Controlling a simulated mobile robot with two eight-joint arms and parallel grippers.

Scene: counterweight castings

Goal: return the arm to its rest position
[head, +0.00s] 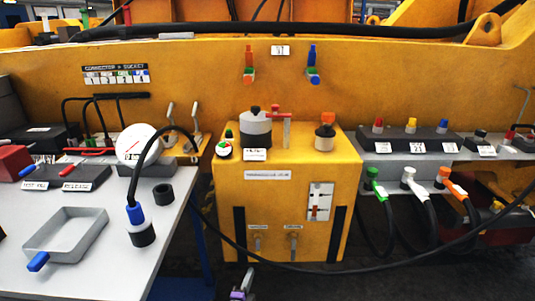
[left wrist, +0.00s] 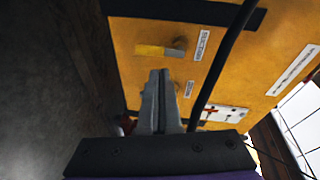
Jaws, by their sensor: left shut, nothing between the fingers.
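My left gripper (head: 247,273) shows at the bottom edge of the head view, low in front of the yellow cabinet (head: 280,210). Only its grey fingers and a bit of purple are visible there. In the left wrist view the same gripper (left wrist: 160,75) has its two grey fingers together with nothing between them. Behind the fingertips is the yellow cabinet front with a small metal fitting (left wrist: 176,48) and labels. A black cable (left wrist: 222,66) runs past on the right of the fingers. My right gripper is not in view.
A grey table (head: 95,270) at the left holds an open grey tray (head: 42,254), a round gauge (head: 140,146) and a blue-collared plug (head: 138,218). The black cable (head: 330,270) hangs across the cabinet's lower front. A shelf with green, white and orange connectors (head: 408,178) is at the right.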

